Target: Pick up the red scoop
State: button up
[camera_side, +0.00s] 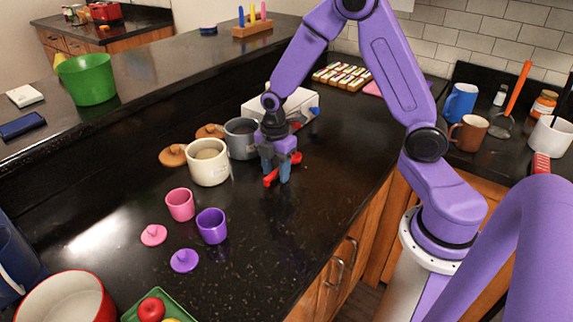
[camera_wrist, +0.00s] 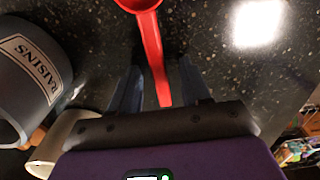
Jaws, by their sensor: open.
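The red scoop (camera_side: 270,179) lies on the dark counter under my gripper (camera_side: 277,178) in the side view, partly hidden by the fingers. In the wrist view, the scoop (camera_wrist: 151,48) has its bowl at the top edge, cut off by the frame. Its handle runs down between the two fingers of my gripper (camera_wrist: 159,76). The fingers are apart, one on each side of the handle, with visible gaps. Whether the fingertips touch the counter cannot be told.
A grey canister (camera_side: 241,138) labelled RAISINS and a cream canister (camera_side: 208,163) stand close left of my gripper. Pink (camera_side: 180,205) and purple (camera_side: 212,226) cups stand nearer the front. A white box (camera_side: 300,104) is behind. The counter to the right is clear.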

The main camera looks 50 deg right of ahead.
grip_shut()
jog(key=shift+r, duration=0.1)
